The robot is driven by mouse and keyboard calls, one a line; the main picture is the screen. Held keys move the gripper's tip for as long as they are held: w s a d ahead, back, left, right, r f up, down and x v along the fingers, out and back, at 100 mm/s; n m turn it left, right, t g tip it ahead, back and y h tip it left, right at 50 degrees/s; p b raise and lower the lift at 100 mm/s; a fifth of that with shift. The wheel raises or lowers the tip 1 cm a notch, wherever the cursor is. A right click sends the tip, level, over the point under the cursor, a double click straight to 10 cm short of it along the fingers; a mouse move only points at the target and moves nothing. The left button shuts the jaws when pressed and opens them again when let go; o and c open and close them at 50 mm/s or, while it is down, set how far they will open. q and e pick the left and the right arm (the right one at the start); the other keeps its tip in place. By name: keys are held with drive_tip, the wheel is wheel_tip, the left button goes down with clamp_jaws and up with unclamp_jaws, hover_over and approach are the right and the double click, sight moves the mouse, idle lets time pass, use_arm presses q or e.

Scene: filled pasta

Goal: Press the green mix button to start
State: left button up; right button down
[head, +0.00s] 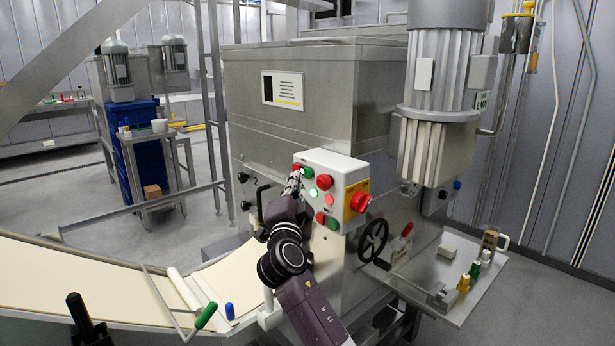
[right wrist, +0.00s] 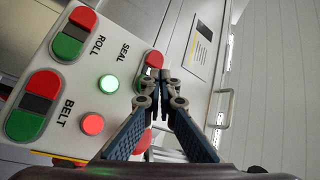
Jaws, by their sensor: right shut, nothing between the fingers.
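The white control box (head: 336,180) on the steel machine carries red and green buttons, a lit green lamp (head: 313,193) and a red emergency knob (head: 360,202). In the right wrist view, ROLL, SEAL and BELT labels are readable; no MIX label is. My right gripper (head: 294,183) is shut and empty at the panel's left side. In the right wrist view, its closed fingertips (right wrist: 164,78) overlap a red-and-green button pair (right wrist: 152,60), hiding much of its green part. I cannot tell whether they touch it.
A hand wheel (head: 373,240) sits right of the panel, above a steel shelf (head: 462,308) with small bottles. A pale belt (head: 70,285) runs at lower left, with a green-handled frame (head: 205,316) over it. The steel hopper (head: 300,95) rises behind the panel.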

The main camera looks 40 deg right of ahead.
drive_tip(key=a+b, duration=0.2)
drive_tip(key=a, duration=0.2)
drive_tip(key=shift+s+a, duration=0.15)
drive_tip(key=shift+a, duration=0.15)
idle(0.5)
